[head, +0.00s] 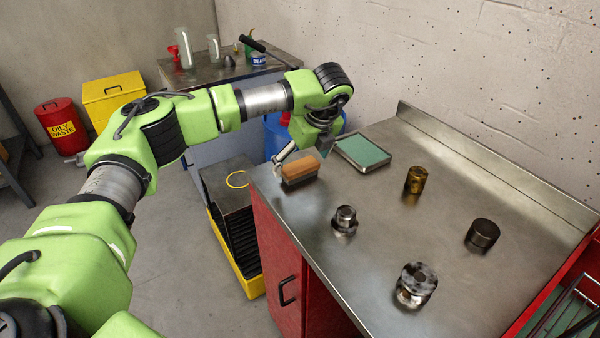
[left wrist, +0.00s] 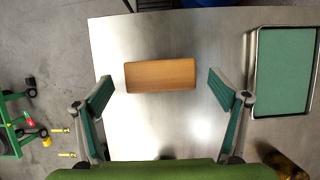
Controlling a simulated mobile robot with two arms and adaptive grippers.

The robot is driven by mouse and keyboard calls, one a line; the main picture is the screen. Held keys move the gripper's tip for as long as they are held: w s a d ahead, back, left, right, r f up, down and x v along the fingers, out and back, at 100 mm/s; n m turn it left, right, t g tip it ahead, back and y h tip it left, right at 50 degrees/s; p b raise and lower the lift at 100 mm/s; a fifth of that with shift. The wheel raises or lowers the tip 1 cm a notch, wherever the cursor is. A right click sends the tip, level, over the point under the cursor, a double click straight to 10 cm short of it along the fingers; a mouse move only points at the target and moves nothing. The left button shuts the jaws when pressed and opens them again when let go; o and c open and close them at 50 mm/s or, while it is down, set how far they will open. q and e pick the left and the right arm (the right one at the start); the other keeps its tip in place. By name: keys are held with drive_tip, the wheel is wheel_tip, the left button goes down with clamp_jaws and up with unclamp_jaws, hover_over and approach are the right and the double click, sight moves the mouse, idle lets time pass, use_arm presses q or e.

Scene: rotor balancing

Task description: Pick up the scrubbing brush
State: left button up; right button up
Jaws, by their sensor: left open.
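The scrubbing brush (head: 300,168) has a wooden orange-brown back and dark bristles. It stands bristles down on the steel worktop, near its far left corner, in the head view. In the left wrist view the brush back (left wrist: 160,75) lies between the two fingers, farther from the camera than they are. My left gripper (head: 292,152) is just above and beside the brush in the head view. In the left wrist view the left gripper (left wrist: 170,92) is open, with a finger on each side of the brush and gaps at both ends. My right gripper is not in view.
A tray with a green pad (head: 362,152) lies right of the brush. A brass cylinder (head: 416,180), a dark cylinder (head: 483,234) and two steel pieces (head: 344,220) (head: 415,285) stand on the worktop (head: 380,260). A raised back edge (head: 490,165) runs along the wall.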

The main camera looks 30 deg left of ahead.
use_arm(q)
drive_tip(key=x, duration=0.2)
drive_tip(key=shift+a+f+b, duration=0.1)
drive_tip(key=shift+f+b, duration=0.15)
drive_tip(key=shift+b, duration=0.05)
drive_tip(key=shift+w, duration=0.1)
drive_tip(key=shift+r, duration=0.1)
drive_tip(key=c, duration=1.3)
drive_tip(key=shift+o, duration=0.2)
drive_tip(key=shift+r, duration=0.1)
